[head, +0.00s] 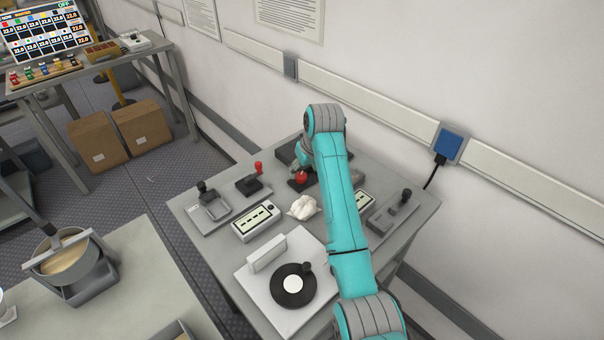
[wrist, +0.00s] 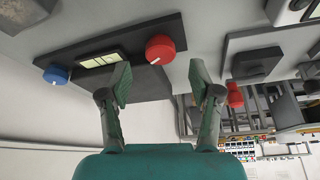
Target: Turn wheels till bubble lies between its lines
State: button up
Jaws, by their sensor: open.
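The level device has a dark base (wrist: 150,87) with a red wheel (wrist: 160,48), a blue wheel (wrist: 56,74) and a pale green vial (wrist: 98,60) between them in the wrist view. The bubble and its lines are too small to make out. My gripper (wrist: 160,76) is open and empty. The red wheel shows between its two fingertips, just beyond them; I see no contact. In the head view the red wheel (head: 301,178) sits at the back of the grey table, with my arm covering much of the device. The blue wheel is hidden there.
The wall stands close behind.

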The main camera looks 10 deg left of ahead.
aim_at(301, 176)
jog(key=shift+x, duration=2.15)
jog(key=c, duration=1.1)
jog(key=shift+c, duration=0.2)
